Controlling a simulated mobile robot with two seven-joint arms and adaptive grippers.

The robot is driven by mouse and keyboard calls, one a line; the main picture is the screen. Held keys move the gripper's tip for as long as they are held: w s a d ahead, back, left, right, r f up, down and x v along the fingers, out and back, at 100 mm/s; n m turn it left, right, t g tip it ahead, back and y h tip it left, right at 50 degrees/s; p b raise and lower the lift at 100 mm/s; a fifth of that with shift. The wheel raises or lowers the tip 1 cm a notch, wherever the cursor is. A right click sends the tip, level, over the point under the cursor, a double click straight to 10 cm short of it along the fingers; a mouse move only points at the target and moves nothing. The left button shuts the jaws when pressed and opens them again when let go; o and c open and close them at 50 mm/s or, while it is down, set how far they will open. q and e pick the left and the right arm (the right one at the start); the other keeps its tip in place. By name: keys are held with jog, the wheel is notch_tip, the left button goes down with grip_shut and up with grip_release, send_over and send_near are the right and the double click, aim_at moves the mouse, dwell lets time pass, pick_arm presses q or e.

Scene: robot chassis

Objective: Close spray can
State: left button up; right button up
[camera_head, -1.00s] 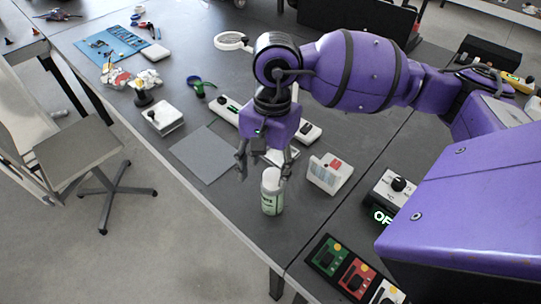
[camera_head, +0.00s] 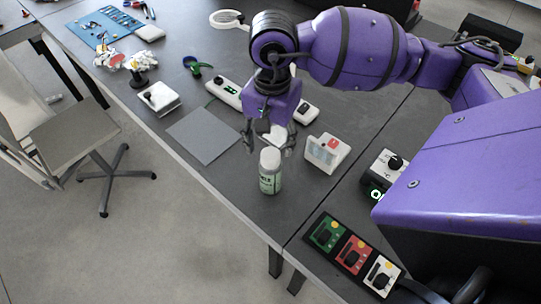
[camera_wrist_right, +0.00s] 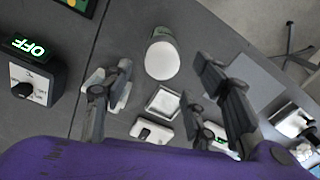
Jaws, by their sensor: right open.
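The spray can (camera_head: 270,172) is a white can with a green label, upright on the dark table near its front edge. In the right wrist view its round white top (camera_wrist_right: 162,60) faces the camera. I cannot tell whether a separate cap sits on it. My right gripper (camera_head: 268,148) points down at the can's top and is open. The fingers do not appear to touch the can. My left gripper is not in view.
A white device with a red button (camera_head: 326,152) stands close to the right of the can. A grey mat (camera_head: 204,134) lies to the left. A dial box (camera_head: 386,168) and a coloured switch panel (camera_head: 352,252) are at the right. A white power strip (camera_head: 224,91) lies behind.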

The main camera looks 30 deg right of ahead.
aim_at(272, 154)
jog(key=f+p, duration=0.1)
jog(key=f, duration=0.3)
jog(key=shift+s, duration=0.2)
jog(key=shift+f, duration=0.6)
jog(key=c, duration=0.6)
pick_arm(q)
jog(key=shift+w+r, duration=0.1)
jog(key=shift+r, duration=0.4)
pick_arm(e)
jog(key=shift+c, duration=0.7)
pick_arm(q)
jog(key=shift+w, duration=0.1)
pick_arm(e)
jog(key=shift+c, duration=0.3)
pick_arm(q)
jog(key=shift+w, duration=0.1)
